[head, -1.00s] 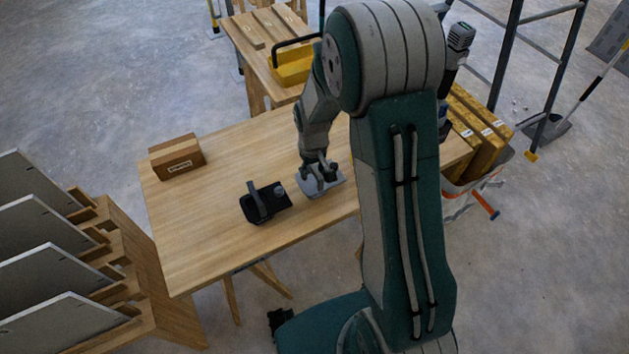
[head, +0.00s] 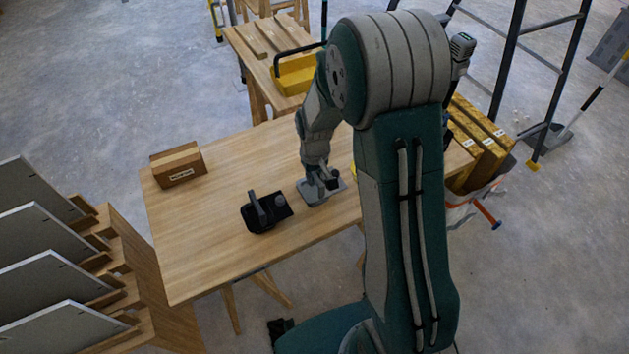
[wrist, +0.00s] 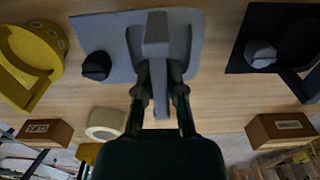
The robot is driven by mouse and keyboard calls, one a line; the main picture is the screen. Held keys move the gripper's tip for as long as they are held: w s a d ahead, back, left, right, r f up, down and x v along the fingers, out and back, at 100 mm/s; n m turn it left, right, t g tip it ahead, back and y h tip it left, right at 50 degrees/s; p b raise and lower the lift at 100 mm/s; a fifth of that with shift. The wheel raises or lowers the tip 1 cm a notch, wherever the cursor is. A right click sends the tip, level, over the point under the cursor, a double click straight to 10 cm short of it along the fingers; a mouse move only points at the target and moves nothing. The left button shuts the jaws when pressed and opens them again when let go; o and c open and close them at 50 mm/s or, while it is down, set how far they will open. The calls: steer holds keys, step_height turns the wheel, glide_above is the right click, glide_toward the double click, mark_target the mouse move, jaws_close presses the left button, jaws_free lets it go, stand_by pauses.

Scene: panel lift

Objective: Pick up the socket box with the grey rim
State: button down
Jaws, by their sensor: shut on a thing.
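The socket box with the grey rim (head: 313,198) is on the wooden table, just right of a black-rimmed box (head: 266,212). In the wrist view the grey-rimmed box (wrist: 112,38) is a flat grey plate with a raised grey bar and a dark round knob. My gripper (head: 325,180) is over it. In the wrist view my gripper (wrist: 160,82) has its two dark fingers shut on the grey bar. The fingers hide part of it, and I cannot tell whether its underside touches the table. The black-rimmed box also shows in the wrist view (wrist: 293,35).
A cardboard box (head: 178,164) stands at the table's far left corner. A round yellow thing (wrist: 38,50) and a pale roll (wrist: 105,124) lie near the grey-rimmed box. Panels in a wooden rack (head: 50,280) stand at left. The table's left half (head: 200,230) is mostly clear.

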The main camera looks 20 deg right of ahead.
steer(key=s+a+r, duration=0.6)
steer(key=s+r, duration=0.6)
steer(key=shift+s+a, duration=0.2)
steer(key=shift+s, duration=0.1)
